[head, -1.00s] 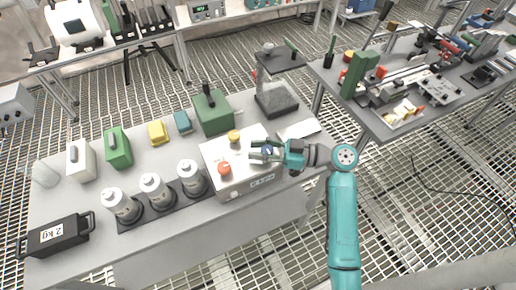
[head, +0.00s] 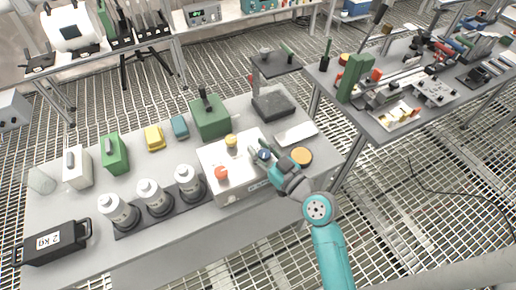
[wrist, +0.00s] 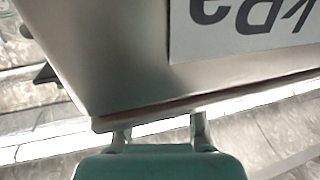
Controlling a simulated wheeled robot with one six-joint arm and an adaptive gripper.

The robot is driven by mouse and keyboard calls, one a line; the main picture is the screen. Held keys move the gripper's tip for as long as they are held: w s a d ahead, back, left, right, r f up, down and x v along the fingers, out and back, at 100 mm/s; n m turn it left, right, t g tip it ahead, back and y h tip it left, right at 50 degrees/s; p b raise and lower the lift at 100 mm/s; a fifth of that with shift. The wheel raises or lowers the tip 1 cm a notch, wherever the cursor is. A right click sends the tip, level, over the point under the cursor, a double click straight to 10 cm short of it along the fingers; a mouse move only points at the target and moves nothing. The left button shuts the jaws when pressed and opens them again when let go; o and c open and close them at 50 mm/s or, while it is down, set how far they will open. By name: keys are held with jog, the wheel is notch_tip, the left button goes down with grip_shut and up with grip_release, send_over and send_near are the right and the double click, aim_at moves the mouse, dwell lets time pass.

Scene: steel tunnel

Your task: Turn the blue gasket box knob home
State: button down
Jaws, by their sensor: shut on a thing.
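The gasket box (head: 228,184) is a pale, low metal box near the front edge of the grey bench. On its top are a red knob (head: 221,173), a yellow knob (head: 231,141) and the blue knob (head: 264,154). My gripper (head: 259,153) comes in from the lower right and is shut on the blue knob, whose dark blue top shows between the fingers. The fingers hide most of the knob, so its angle cannot be read. The wrist view shows a bare metal face of the box (wrist: 120,50) with an inverted label, not the knob.
An orange disc (head: 301,156) lies just right of my wrist, near a pale flat plate (head: 296,134). A green box (head: 210,117) stands behind the gasket box. White bottles (head: 188,181) stand in a row to its left.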

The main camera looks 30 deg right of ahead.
jog(key=shift+d+f+m+h, duration=0.15)
jog(key=shift+m+h, duration=0.45)
jog(key=shift+h, duration=0.3)
jog(key=c, duration=1.1)
grip_release()
jog(key=shift+s, duration=0.1)
jog(key=s+d, duration=0.1)
jog(key=s, duration=1)
jog(key=shift+s+d, duration=0.35)
jog(key=shift+s, duration=0.05)
